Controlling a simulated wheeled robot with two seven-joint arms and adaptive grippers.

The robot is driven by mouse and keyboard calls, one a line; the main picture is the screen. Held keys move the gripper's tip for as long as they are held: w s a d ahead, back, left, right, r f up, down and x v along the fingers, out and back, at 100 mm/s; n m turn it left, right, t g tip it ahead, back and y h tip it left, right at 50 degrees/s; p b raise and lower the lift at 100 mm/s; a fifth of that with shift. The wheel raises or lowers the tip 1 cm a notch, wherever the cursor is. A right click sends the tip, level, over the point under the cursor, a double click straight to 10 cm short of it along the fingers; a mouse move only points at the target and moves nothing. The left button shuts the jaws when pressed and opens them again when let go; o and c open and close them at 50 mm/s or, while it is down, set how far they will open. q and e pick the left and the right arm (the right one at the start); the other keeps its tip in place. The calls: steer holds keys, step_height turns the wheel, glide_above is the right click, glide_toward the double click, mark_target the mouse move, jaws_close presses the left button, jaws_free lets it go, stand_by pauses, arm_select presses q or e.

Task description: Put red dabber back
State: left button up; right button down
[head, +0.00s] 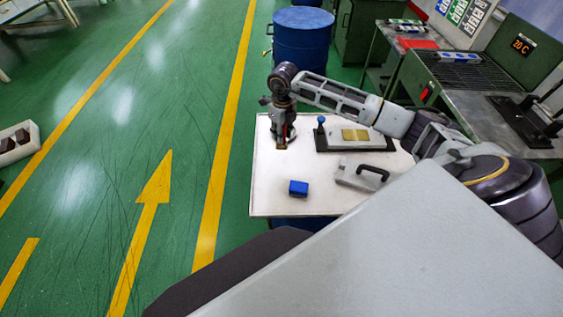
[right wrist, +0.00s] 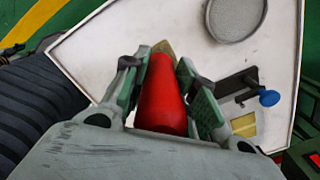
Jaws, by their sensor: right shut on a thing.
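The red dabber (right wrist: 162,97) is a tapered red piece with a tan tip, held between the fingers of my right gripper (right wrist: 160,75) in the right wrist view. In the head view, my right gripper (head: 282,138) points down over the back left part of the white table (head: 265,180). Only a little of the red dabber (head: 287,131) shows there. I cannot tell whether its tip touches the table. My left gripper is not in view.
A dark plate with a blue knob (head: 321,120) and a gold mould (head: 355,135) lies right of the gripper. The wrist view shows a round grey mesh disc (right wrist: 235,16). A blue barrel (head: 303,42) stands behind.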

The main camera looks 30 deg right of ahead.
mark_target(284, 147)
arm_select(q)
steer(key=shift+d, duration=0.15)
arm_select(e)
steer(key=shift+d, duration=0.1)
steer(key=shift+f, duration=0.6)
step_height(284, 147, down, 4)
steer(key=shift+f+p, duration=0.1)
steer(key=shift+p, duration=0.25)
steer(key=shift+f, duration=0.45)
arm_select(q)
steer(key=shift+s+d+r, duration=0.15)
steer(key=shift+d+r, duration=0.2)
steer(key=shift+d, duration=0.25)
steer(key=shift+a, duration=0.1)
